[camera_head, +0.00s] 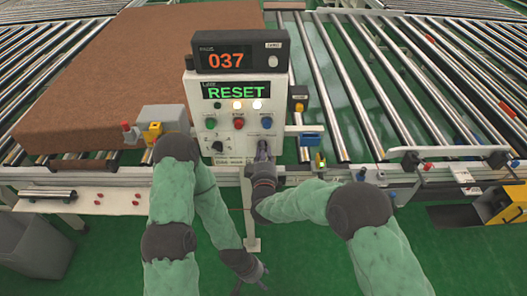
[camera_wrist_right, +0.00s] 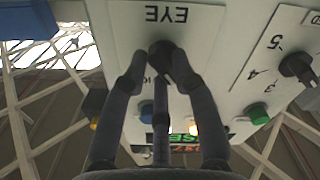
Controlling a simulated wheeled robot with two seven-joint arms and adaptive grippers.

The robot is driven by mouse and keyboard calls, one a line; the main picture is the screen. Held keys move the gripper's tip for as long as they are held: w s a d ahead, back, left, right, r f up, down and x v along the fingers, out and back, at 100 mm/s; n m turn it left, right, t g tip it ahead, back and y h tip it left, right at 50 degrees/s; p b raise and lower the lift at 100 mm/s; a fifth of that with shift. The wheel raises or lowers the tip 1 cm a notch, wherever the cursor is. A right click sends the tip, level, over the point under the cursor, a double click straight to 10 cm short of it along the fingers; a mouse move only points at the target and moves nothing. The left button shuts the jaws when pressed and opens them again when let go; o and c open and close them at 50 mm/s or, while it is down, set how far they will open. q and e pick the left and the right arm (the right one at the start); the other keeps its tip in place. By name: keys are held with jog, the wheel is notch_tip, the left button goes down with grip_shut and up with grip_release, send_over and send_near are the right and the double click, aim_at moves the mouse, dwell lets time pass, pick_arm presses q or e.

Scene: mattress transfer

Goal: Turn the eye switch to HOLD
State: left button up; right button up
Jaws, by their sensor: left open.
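The white control panel (camera_head: 222,133) stands upright at the centre of the head view. The black eye switch (camera_wrist_right: 160,50) sits under its upside-down EYE label in the right wrist view. My right gripper (camera_head: 264,153) is at the panel's lower right. In the right wrist view, its fingers (camera_wrist_right: 158,62) are drawn in around the switch, one on each side. They cover much of the knob, so its pointer direction and position lettering cannot be read fully. My left gripper (camera_head: 254,274) is open and empty, hanging low over the green floor, away from the panel.
A display reading 037 (camera_head: 226,61) tops the panel, above a green RESET screen (camera_head: 236,92). A numbered black dial (camera_wrist_right: 297,66) and a green button (camera_wrist_right: 258,113) lie near the eye switch. A brown mattress (camera_head: 110,70) rests on rollers at left.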

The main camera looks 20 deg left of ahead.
grip_shut()
jog(key=shift+f+m+b, duration=0.2)
jog(key=shift+m+b, duration=3.25)
jog(key=shift+m, duration=0.05)
jog(key=shift+f+m+b, duration=0.2)
jog(key=shift+m+b, duration=3.25)
jog(key=shift+m, duration=0.05)
jog(key=o, duration=0.7)
grip_release()
